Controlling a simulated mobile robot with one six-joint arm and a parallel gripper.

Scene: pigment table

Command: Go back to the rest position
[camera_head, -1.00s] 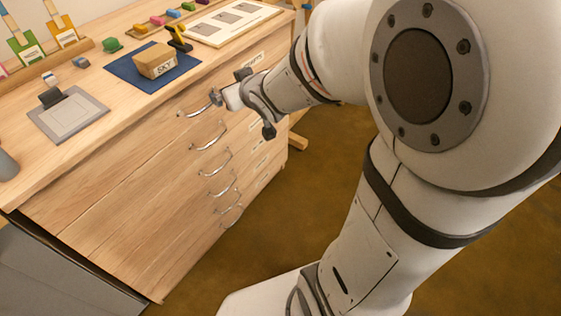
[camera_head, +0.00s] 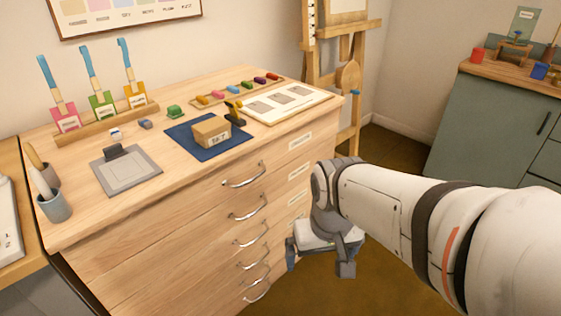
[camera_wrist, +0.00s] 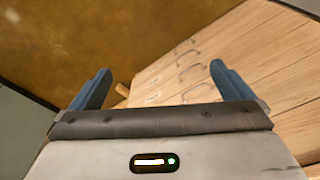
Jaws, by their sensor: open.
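My gripper (camera_head: 319,262) is in front of the right part of the wooden drawer cabinet (camera_head: 150,240), below the tabletop and apart from the drawer handles. In the wrist view its two blue-grey fingers (camera_wrist: 160,88) stand wide apart with nothing between them. The wrist view looks past them at the brown floor (camera_wrist: 110,35) and the cabinet's drawer fronts (camera_wrist: 235,55). The drawers look shut.
On the cabinet top are a cardboard box (camera_head: 211,132) on a blue mat (camera_head: 190,148), a grey plate (camera_head: 125,172), a white board (camera_head: 310,101), a cup (camera_head: 54,207) and scrapers in a rack (camera_head: 110,125). An easel (camera_head: 345,75) and a green cabinet (camera_head: 485,125) stand beyond. Floor is clear at right.

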